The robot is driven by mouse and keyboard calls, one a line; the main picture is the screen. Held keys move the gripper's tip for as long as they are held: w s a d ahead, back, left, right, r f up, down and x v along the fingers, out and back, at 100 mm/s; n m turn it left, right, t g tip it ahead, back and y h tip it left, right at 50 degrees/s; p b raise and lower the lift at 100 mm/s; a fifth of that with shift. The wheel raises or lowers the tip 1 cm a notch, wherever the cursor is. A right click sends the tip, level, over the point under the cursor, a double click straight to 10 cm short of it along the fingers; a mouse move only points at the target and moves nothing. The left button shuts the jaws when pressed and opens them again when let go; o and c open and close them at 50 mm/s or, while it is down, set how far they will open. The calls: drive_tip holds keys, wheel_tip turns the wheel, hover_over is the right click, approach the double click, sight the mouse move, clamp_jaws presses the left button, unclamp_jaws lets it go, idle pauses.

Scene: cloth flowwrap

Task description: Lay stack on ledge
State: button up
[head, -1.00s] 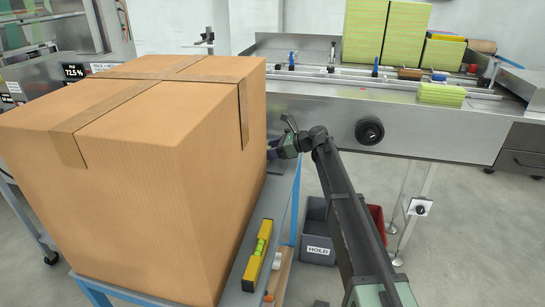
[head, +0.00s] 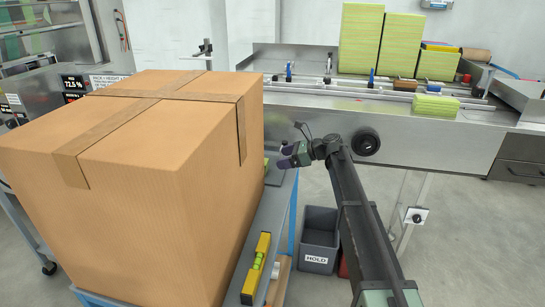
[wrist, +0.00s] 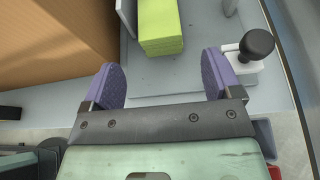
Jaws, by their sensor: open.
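A yellow-green cloth stack (wrist: 161,28) lies on a grey surface in the wrist view, just beyond my fingertips. In the head view only a sliver of green (head: 266,167) shows beside the big carton. My gripper (head: 288,156) is open, its purple fingers apart; in the wrist view the space between the fingertips (wrist: 164,75) is empty. The stack is ahead of the fingers and not between them. Another small yellow-green stack (head: 436,105) lies on the steel machine's front ledge (head: 395,105). Taller stacks (head: 367,40) stand behind it.
A large cardboard carton (head: 130,170) stands close left of my gripper and hides much of the bench. A yellow level (head: 256,268) lies on the bench. A black-knobbed lever (wrist: 257,45) is right of the stack. A grey HOLD bin (head: 320,240) sits on the floor.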

drive_tip(key=w+p+v, duration=0.1)
drive_tip(key=p+v, duration=0.1)
drive_tip(key=v, duration=0.4)
drive_tip(key=s+d+f+n+h, duration=0.3)
drive_tip(key=s+d+n+h, duration=0.1)
drive_tip(key=s, duration=0.9)
drive_tip(key=s+d+f+n+g+h, duration=0.1)
drive_tip(key=s+d+f+n+h, duration=0.3)
drive_tip(key=s+n, duration=0.4)
drive_tip(key=s+d+f+n+h, duration=0.3)
drive_tip(key=s+d+n+h, duration=0.2)
drive_tip(key=s, duration=1.4)
drive_tip(key=shift+s+d+f+n+g+b, duration=0.2)
drive_tip(key=shift+d+f+n+g+b, duration=0.1)
drive_tip(key=shift+d+n, duration=0.8)
drive_tip(key=shift+o, duration=0.5)
drive_tip(key=shift+w, duration=0.2)
